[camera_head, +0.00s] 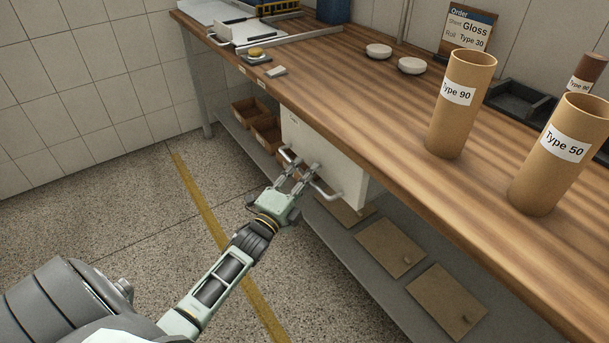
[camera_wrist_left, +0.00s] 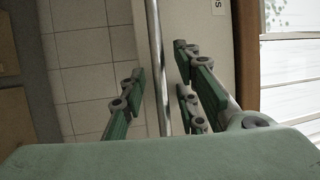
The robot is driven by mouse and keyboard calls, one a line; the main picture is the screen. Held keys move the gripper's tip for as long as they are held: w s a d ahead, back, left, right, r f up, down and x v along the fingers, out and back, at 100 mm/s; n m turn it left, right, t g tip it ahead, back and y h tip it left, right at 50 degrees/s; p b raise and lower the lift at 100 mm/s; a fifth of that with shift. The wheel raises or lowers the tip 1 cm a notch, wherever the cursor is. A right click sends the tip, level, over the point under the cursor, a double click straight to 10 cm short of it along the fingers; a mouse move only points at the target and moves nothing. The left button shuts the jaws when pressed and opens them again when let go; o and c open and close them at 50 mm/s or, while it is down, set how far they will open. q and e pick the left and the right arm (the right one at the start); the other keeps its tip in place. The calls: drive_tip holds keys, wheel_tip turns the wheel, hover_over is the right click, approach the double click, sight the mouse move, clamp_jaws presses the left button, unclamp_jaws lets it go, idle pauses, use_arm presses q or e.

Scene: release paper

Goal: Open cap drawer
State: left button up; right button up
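The white drawer (camera_head: 325,150) hangs under the front edge of the wooden table. A metal bar handle (camera_head: 326,192) runs along its front and also shows in the left wrist view (camera_wrist_left: 155,40). The drawer front looks shut or nearly so; I cannot tell exactly. My left gripper (camera_head: 298,178) is at the middle of the handle. In the left wrist view, the left gripper's fingers (camera_wrist_left: 160,85) are open, one on each side of the bar, with visible gaps. Part of the handle is hidden behind the fingers in the head view. My right gripper is not in view.
The wooden table (camera_head: 330,75) carries a Type 90 tube (camera_head: 462,120), a Type 50 tube (camera_head: 555,175) and white round caps (camera_head: 411,66). Brown bins (camera_head: 265,132) and flat brown boards (camera_head: 392,248) are on the lower shelf. Floor before the table is clear.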

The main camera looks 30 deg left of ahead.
use_arm(q)
clamp_jaws()
idle(0.5)
